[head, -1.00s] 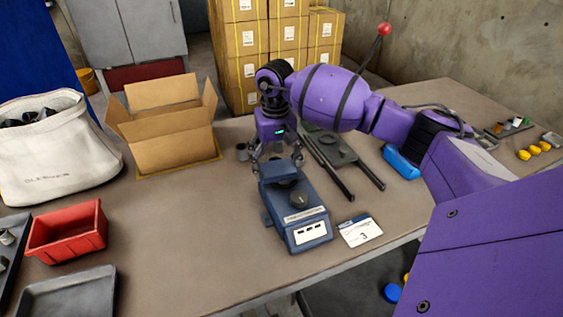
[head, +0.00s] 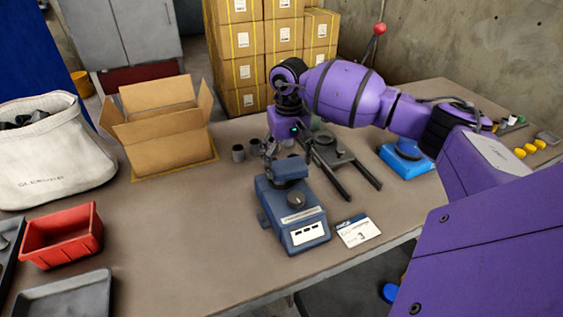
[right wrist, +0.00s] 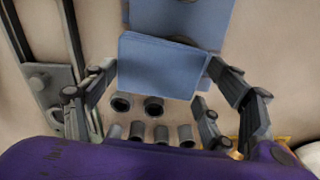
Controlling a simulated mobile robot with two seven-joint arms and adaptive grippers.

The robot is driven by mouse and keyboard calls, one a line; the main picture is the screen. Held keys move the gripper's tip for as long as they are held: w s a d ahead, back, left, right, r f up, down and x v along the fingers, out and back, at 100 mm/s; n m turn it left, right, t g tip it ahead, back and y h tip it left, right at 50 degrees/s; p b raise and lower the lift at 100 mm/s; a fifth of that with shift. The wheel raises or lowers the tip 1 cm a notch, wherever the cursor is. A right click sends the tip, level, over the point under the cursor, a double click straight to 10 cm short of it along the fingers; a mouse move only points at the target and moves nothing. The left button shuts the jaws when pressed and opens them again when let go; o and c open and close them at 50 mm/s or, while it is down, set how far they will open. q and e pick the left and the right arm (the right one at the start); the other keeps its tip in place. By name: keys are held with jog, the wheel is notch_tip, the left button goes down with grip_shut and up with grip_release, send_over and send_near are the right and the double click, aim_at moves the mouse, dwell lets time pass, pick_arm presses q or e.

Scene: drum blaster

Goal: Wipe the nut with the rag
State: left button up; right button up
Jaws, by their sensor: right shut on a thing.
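My right gripper (head: 285,152) hangs over the back end of a blue device (head: 293,215) on the workbench. In the right wrist view its fingers (right wrist: 160,70) are spread to either side of a flat blue square piece (right wrist: 160,65) and close on its edges. I cannot tell whether this piece is the device's top or something separate. Several grey hollow cylinders (right wrist: 154,106) stand behind it; one also shows in the head view (head: 238,153). I cannot make out which thing is the nut, and no rag is clearly recognisable. My left gripper is out of view.
A dark flat fixture with two bars (head: 338,160) lies right of the device. A label card (head: 358,231) lies in front. An open cardboard box (head: 165,140), a red bin (head: 62,240) and a white bag (head: 50,160) stand left. The front-middle bench is clear.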

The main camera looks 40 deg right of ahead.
aim_at(274, 166)
dwell(0.4)
jog(key=shift+w+a+b, duration=0.1)
jog(key=shift+w+a, duration=0.15)
jog(key=shift+a, duration=0.4)
jog(key=shift+w+a+b, duration=0.1)
jog(key=shift+w+a, duration=0.15)
jog(key=shift+a, duration=0.45)
jog(key=shift+w+a+b, duration=0.1)
jog(key=shift+w+a, duration=0.15)
jog(key=shift+a, duration=0.4)
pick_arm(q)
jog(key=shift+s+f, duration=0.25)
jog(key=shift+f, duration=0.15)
pick_arm(e)
jog(key=shift+d, duration=0.15)
jog(key=shift+s+d, duration=0.25)
jog(key=shift+d, duration=0.4)
jog(key=shift+s+d, duration=0.3)
jog(key=shift+d, duration=0.35)
jog(key=shift+s+d, duration=0.25)
jog(key=shift+d, duration=0.4)
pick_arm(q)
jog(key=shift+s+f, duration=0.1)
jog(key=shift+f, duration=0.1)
